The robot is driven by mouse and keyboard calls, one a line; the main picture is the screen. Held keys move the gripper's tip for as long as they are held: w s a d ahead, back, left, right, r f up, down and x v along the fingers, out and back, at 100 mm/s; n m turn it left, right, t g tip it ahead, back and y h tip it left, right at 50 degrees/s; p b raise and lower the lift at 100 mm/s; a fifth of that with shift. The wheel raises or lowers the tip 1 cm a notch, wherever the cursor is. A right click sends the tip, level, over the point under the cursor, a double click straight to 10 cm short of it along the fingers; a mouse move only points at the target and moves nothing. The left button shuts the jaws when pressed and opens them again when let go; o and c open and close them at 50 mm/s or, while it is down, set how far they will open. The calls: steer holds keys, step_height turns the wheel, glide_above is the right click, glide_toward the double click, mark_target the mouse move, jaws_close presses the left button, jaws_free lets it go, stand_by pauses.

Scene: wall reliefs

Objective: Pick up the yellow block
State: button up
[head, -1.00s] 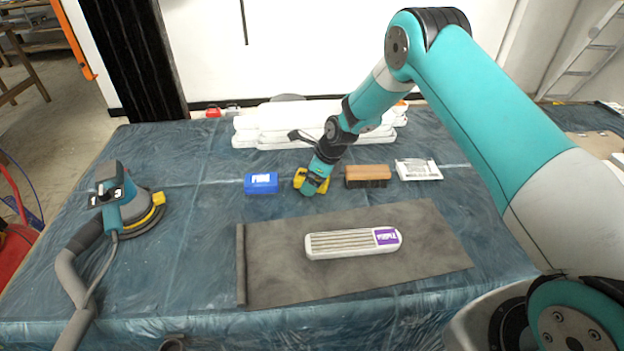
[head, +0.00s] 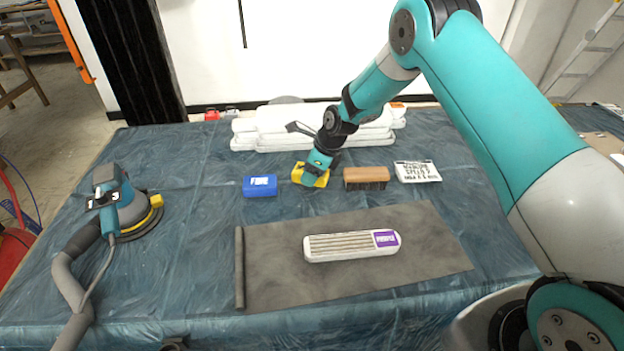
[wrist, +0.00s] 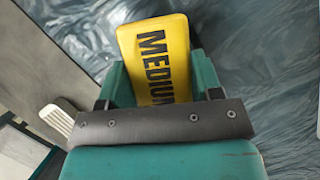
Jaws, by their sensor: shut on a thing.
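The yellow block (head: 311,175) is in my gripper (head: 318,166), between the blue block and the brown brush in the head view. In the wrist view the yellow block (wrist: 158,60) shows the black word MEDIUM and sits between the two green fingers of my gripper (wrist: 160,88). My gripper is shut on it. The block looks slightly tilted in the head view. Its underside is hidden, so I cannot tell how far it is above the plastic sheet.
A blue block (head: 260,186) lies to the left, and a brown brush (head: 367,178) and a white packet (head: 417,171) to the right. A sanding block (head: 350,245) lies on the grey mat (head: 440,245) in front. A sander (head: 125,210) stands at the left; white bundles (head: 262,138) lie behind.

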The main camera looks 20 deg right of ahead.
step_height(320, 180, up, 17)
steer(key=b, duration=0.1)
